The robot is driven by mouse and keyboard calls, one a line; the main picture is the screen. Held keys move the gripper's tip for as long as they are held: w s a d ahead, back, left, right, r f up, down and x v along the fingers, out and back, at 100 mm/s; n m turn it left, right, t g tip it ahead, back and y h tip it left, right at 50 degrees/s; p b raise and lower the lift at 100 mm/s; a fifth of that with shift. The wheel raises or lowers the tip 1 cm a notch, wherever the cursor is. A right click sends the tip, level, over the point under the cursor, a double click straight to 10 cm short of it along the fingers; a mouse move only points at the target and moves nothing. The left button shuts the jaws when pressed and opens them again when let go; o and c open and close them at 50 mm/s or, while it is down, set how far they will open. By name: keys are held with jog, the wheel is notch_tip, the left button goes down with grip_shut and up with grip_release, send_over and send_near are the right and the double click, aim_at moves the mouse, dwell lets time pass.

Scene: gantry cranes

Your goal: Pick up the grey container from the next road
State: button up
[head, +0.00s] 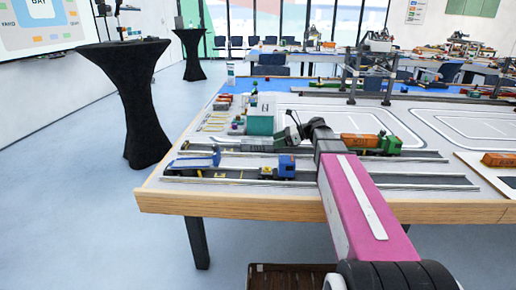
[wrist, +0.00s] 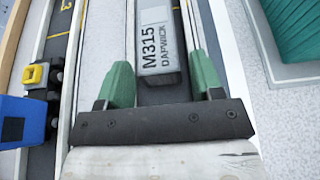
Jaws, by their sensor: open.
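The grey container (wrist: 157,40), with a white label reading "M315 DAPWICK", lies on the dark road (wrist: 190,75) in the wrist view. Its near end is between or just ahead of the green fingers of my gripper (wrist: 161,70). The fingers are apart, one on each side, with a visible gap to the container. In the head view my gripper (head: 279,140) is low over the second road, behind the blue truck's road.
A blue truck (head: 284,167) stands on the nearest road; its blue part (wrist: 22,122) shows at the wrist view's left. A green truck with an orange container (head: 360,140) is to the right. A teal-sided building (head: 262,117) stands behind the gripper. Raised kerbs line the roads.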

aim_at(268, 143)
jog(key=x, duration=0.4)
jog(key=shift+s+a+f, duration=0.1)
jog(key=shift+s+a, duration=0.05)
jog(key=shift+a, duration=0.25)
jog(key=c, duration=0.8)
jog(key=shift+o, duration=0.2)
